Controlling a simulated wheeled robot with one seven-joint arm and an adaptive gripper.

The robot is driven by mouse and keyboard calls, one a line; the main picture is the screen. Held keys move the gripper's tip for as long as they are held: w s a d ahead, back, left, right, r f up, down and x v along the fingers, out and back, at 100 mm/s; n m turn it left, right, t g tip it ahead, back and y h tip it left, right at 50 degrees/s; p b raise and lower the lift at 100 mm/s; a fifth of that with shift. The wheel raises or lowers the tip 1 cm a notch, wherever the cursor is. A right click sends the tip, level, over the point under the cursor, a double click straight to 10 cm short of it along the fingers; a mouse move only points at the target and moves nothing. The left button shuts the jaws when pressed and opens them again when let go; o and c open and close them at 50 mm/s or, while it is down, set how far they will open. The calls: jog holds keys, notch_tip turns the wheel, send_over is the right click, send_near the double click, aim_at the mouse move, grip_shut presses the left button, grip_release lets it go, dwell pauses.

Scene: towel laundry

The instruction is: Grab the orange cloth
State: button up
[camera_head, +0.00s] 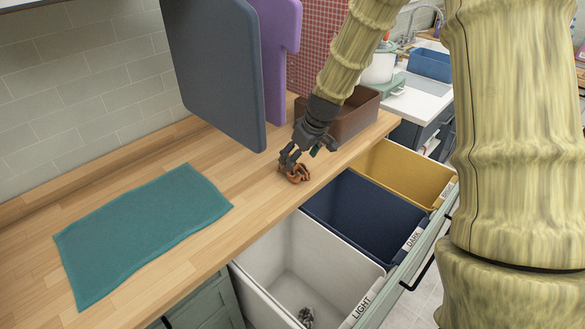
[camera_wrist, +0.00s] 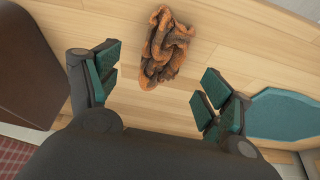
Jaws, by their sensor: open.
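The orange cloth (camera_head: 296,173) is a small crumpled bundle on the wooden counter, near its front edge. In the wrist view the orange cloth (camera_wrist: 167,48) lies beyond the fingertips, between the lines of the two fingers. My gripper (camera_head: 289,157) points down just above and beside the cloth in the head view. In the wrist view my gripper (camera_wrist: 160,82) has its green-padded fingers wide apart with nothing between them. I cannot tell from the head view whether a finger touches the cloth.
A teal towel (camera_head: 140,235) lies flat on the counter (camera_head: 240,185). A brown box (camera_head: 357,112) stands behind my gripper. Grey and purple boards (camera_head: 215,75) hang above the counter. An open drawer holds white (camera_head: 290,262), dark blue (camera_head: 365,215) and yellow (camera_head: 405,170) bins.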

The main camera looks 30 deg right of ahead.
aim_at(296, 165)
jog(key=shift+f, duration=0.1)
jog(key=shift+p+x, duration=0.75)
jog(key=shift+x, duration=1.9)
jog(key=shift+s+a, duration=0.1)
jog(key=shift+a, duration=0.05)
jog(key=c, duration=1.1)
